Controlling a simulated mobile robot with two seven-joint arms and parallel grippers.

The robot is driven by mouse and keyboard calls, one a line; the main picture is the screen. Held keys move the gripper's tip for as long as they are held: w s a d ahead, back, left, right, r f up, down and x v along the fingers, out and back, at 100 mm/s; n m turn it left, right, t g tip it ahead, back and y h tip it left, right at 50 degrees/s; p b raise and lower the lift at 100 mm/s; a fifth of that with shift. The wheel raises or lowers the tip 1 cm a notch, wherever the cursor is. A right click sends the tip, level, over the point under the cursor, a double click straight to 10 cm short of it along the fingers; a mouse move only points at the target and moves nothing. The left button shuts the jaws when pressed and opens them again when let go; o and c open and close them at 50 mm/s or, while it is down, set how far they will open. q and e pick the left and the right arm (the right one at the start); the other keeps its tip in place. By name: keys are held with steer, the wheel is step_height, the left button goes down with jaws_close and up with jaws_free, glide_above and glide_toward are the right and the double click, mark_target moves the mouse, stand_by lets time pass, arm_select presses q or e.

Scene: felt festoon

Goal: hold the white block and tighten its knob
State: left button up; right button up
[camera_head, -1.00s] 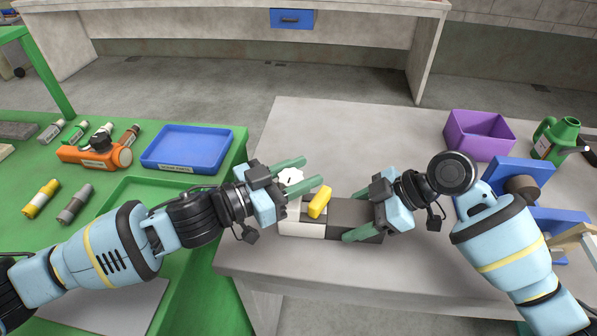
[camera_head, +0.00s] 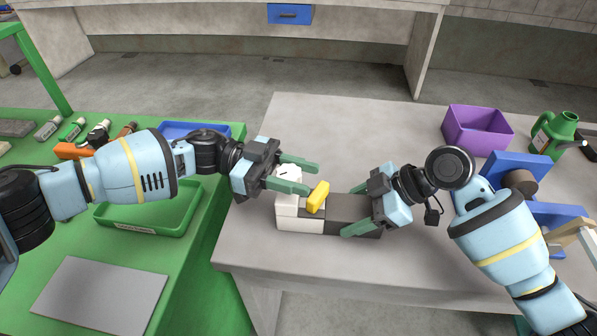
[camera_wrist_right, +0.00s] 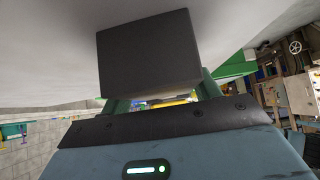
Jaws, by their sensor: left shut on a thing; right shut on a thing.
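The white block (camera_head: 301,224) stands on the grey table, joined or set against a dark grey block (camera_head: 350,207) on its right. A yellow bar (camera_head: 318,197) sits tilted on top near where they meet. The white knob (camera_head: 289,172) with a dark mark rises at the white block's back left. My left gripper (camera_head: 311,179) is shut on the knob, one finger on each side; its near finger partly hides it. My right gripper (camera_head: 350,211) is shut across the dark grey block, which also fills the middle of the right wrist view (camera_wrist_right: 150,55).
A purple bin (camera_head: 478,132), a green can (camera_head: 552,138) and blue parts (camera_head: 520,172) stand at the table's right. On the green bench at left are a green tray (camera_head: 150,225), a grey sheet (camera_head: 100,297) and a partly hidden blue tray. The table's back middle is clear.

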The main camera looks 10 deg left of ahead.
mark_target(295, 178)
arm_select(q)
steer(key=m+g+y, duration=0.1)
steer(key=m+g, duration=0.1)
steer(key=g, duration=0.1)
steer(key=m+g+y, duration=0.1)
steer(key=m+g, duration=0.1)
steer(key=g, duration=0.1)
steer(key=shift+s+y, duration=0.2)
steer(key=shift+y, duration=0.1)
steer(key=shift+s+a+m+g+y, duration=0.15)
steer(key=shift+s+m+g+y, duration=0.05)
steer(key=shift+m+g+y, duration=0.85)
steer(key=shift+m+g, duration=0.25)
steer(key=shift+g, duration=0.2)
steer(key=o, duration=1)
steer(key=shift+r, duration=0.1)
step_height(295, 178, up, 10)
steer(key=shift+f, duration=0.1)
